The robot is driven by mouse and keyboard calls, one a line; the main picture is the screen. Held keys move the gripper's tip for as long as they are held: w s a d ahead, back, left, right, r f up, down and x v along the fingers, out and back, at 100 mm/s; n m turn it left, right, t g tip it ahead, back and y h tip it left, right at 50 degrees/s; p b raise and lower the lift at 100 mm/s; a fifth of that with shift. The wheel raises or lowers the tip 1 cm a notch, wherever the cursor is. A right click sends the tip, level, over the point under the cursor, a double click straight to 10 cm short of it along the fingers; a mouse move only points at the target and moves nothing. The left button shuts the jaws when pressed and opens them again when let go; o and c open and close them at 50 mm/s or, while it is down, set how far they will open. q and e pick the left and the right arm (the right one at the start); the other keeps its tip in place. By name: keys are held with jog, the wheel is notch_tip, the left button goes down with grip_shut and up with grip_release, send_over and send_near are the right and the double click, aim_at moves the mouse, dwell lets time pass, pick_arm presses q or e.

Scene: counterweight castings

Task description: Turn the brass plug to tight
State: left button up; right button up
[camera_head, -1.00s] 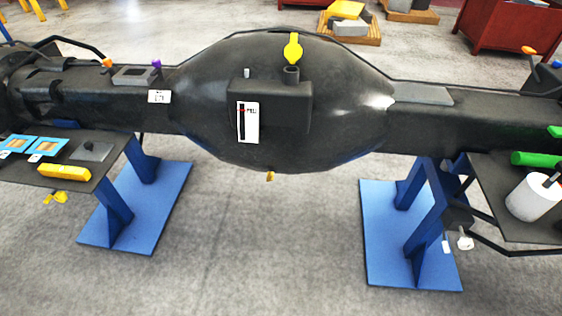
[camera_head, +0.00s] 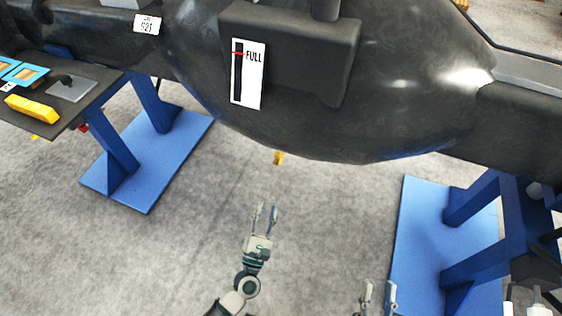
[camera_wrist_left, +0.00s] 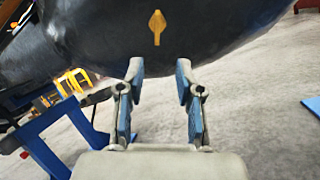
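The brass plug (camera_head: 278,157) sticks out below the underside of the large black casting (camera_head: 400,120) in the head view. It also shows in the left wrist view (camera_wrist_left: 156,27) as a small golden piece with a pointed top, on the dark surface beyond the fingertips. My left gripper (camera_head: 266,208) is open and empty, below and apart from the plug. In the left wrist view its fingers (camera_wrist_left: 159,68) stand apart with nothing between them. My right gripper (camera_head: 378,288) shows at the bottom edge, fingers apart and empty.
A gauge (camera_head: 249,75) marked FULL sits on the casting's front, with a red mark near its top. Blue stands (camera_head: 150,160) and (camera_head: 430,235) flank the open floor. A dark shelf (camera_head: 45,125) at left holds a yellow block (camera_head: 32,108).

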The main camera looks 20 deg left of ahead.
aim_at(278, 162)
pick_arm(q)
jog(key=x, duration=1.5)
jog(key=shift+w+a, duration=0.1)
jog(key=shift+a, duration=0.05)
jog(key=shift+w+r, duration=0.15)
jog(key=shift+w, duration=0.05)
pick_arm(e)
jog(key=shift+w+a+f+g, duration=0.15)
jog(key=shift+w+f+g, duration=0.3)
jog(key=shift+f+g, duration=0.05)
jog(key=shift+a, duration=0.1)
pick_arm(q)
jog(key=shift+a, duration=0.15)
jog(key=shift+c, duration=1)
grip_shut()
pick_arm(e)
jog(key=shift+a, duration=0.2)
jog(key=shift+d, duration=0.1)
